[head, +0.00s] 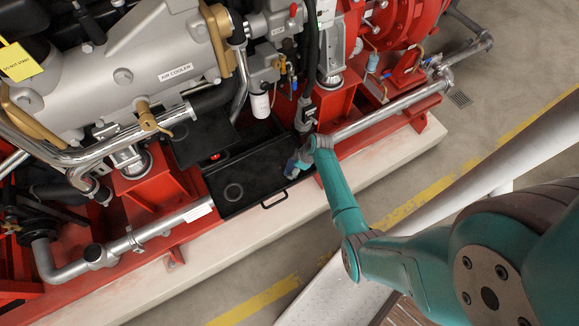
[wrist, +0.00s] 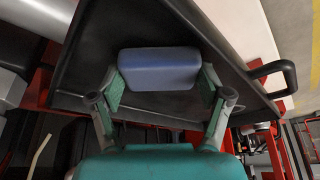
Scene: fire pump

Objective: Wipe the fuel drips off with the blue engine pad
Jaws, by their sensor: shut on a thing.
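My gripper (wrist: 160,85) is shut on the blue engine pad (wrist: 158,68), a rounded blue block held between the two fingertips in the wrist view. In the head view, my gripper (head: 297,163) is over the right end of a black box-like surface (head: 262,172), with a little blue of the pad showing beside it. In the wrist view, a dark flat surface (wrist: 190,30) lies behind the pad; I cannot tell whether the pad touches it. I cannot make out fuel drips for certain; a faint round ring (head: 233,192) shows on the black surface.
A black handle (head: 274,202) sticks out from the front of the black box. The grey engine with its air cooler (head: 176,72) and pipes stands behind it. A vertical hose and a white filter (head: 260,104) are close to my gripper. The pale plinth edge (head: 225,255) and floor are clear in front.

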